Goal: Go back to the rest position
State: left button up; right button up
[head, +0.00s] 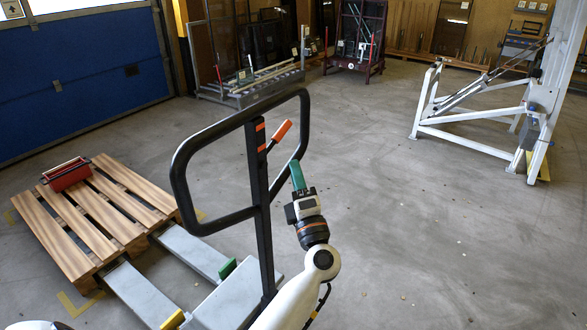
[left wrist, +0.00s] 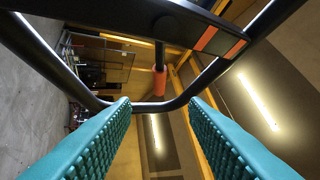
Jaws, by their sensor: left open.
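My left gripper (head: 297,170) is raised beside the right side of the pallet truck's black loop handle (head: 180,185), teal fingers pointing up. In the left wrist view the two ribbed teal fingers are wide apart, with nothing held between them (left wrist: 160,103). The black handle loop (left wrist: 85,92) passes beyond the fingertips there, and the orange lever (left wrist: 160,82) shows through the gap. In the head view I cannot tell whether the gripper touches the handle. My right gripper is not in view.
A white tilting frame (head: 465,125) stands at the back right. Glass racks (head: 255,85) line the back.

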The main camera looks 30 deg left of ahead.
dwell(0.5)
